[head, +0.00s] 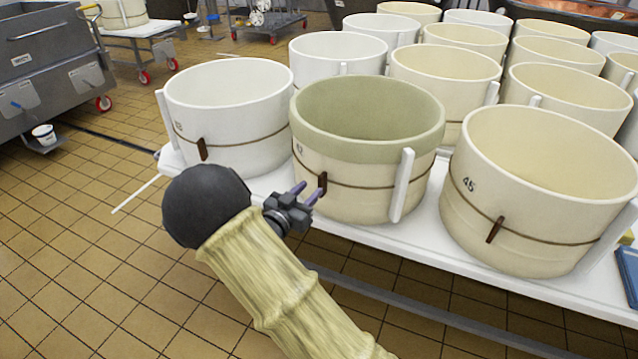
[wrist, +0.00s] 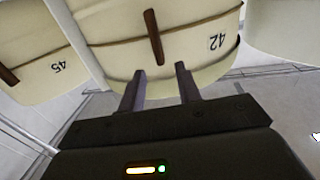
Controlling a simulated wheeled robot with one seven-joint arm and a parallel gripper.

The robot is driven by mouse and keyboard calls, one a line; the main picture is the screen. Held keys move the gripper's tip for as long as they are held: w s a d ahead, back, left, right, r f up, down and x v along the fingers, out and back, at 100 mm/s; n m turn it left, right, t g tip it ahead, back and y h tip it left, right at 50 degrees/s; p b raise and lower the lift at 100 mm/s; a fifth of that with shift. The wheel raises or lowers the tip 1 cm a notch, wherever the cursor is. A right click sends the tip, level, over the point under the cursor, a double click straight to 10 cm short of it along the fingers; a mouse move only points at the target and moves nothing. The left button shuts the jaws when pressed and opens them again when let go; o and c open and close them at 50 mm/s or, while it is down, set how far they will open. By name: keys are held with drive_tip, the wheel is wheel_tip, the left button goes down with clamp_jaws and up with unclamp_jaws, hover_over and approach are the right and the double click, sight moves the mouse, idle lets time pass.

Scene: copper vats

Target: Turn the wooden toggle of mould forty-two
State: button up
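Mould forty-two (head: 355,195) is a cream round tub with a green-grey rim band, standing at the front of the white table. A cord runs around it, and its dark wooden toggle (head: 322,184) sits on the cord, close to upright. In the wrist view the toggle (wrist: 154,37) lies slightly tilted across the cord, left of the "42" label (wrist: 217,42). My gripper (head: 308,192) is in front of the mould, near the toggle. In the wrist view its two fingers (wrist: 160,82) stand apart with nothing between them, and the toggle is beyond their tips, not held.
Mould forty-five (head: 540,190) stands to the right and a white-rimmed mould (head: 228,115) to the left, each with its own toggle. More moulds fill the table behind. A white upright strip (head: 402,186) stands against mould forty-two's right side. Tiled floor is open at left.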

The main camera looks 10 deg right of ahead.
sight(319, 180)
drive_tip(key=b+x, duration=0.1)
drive_tip(key=x, duration=0.4)
drive_tip(key=shift+w+d, duration=0.25)
drive_tip(key=shift+w, duration=0.05)
clamp_jaws()
